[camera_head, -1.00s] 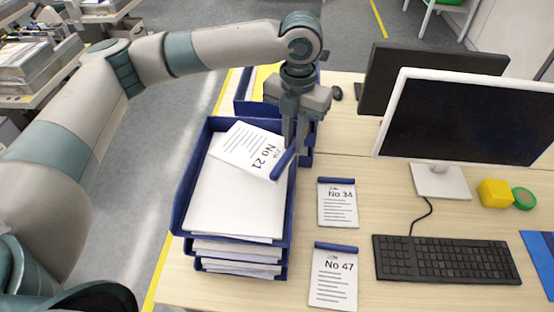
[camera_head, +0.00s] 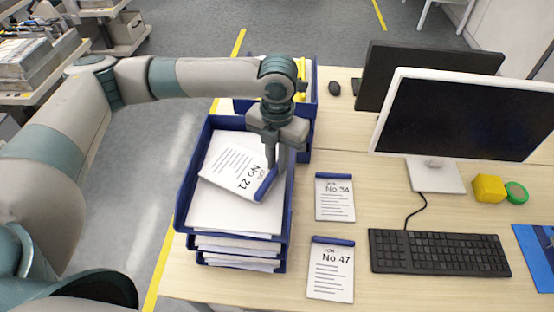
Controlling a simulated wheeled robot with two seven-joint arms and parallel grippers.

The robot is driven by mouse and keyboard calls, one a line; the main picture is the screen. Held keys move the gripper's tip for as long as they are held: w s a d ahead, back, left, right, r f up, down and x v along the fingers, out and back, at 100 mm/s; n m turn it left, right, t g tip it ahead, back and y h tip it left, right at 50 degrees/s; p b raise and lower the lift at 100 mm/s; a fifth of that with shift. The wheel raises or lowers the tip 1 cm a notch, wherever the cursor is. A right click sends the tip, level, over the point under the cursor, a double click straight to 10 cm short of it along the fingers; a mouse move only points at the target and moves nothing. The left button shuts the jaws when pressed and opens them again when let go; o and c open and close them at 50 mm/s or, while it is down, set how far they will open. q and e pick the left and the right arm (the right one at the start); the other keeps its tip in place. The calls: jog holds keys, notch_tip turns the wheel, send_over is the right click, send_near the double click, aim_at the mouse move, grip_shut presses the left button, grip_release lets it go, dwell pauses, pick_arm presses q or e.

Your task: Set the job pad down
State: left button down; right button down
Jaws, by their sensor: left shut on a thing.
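The job pad No 21 (camera_head: 232,165) is a white pad with a blue binding strip along its right end. It lies tilted over the white paper in the top blue letter tray (camera_head: 181,205); whether it touches the paper is hard to tell. My left gripper (camera_head: 272,170) is shut on the pad at its blue strip, pointing down inside the tray's right side. Job pads No 34 (camera_head: 335,200) and No 47 (camera_head: 330,272) lie flat on the desk to the right of the tray. My right gripper is not in view.
A second blue tray (camera_head: 312,95) stands behind the first. A keyboard (camera_head: 435,252), white monitor (camera_head: 465,115), dark monitor (camera_head: 425,65), mouse (camera_head: 334,88), yellow block (camera_head: 488,188) and green tape roll (camera_head: 516,193) occupy the desk's right. Bare desk shows around the pads.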

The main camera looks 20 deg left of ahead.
pick_arm(q)
jog(key=shift+f, duration=0.5)
jog(key=c, duration=1.7)
grip_release()
jog(key=shift+f, duration=0.1)
jog(key=shift+c, duration=0.2)
jog(key=shift+r, duration=0.2)
jog(key=shift+r+b, duration=0.4)
jog(key=shift+r, duration=0.2)
notch_tip(320, 180, up, 11)
jog(key=b, duration=0.3)
jog(key=shift+f, duration=0.15)
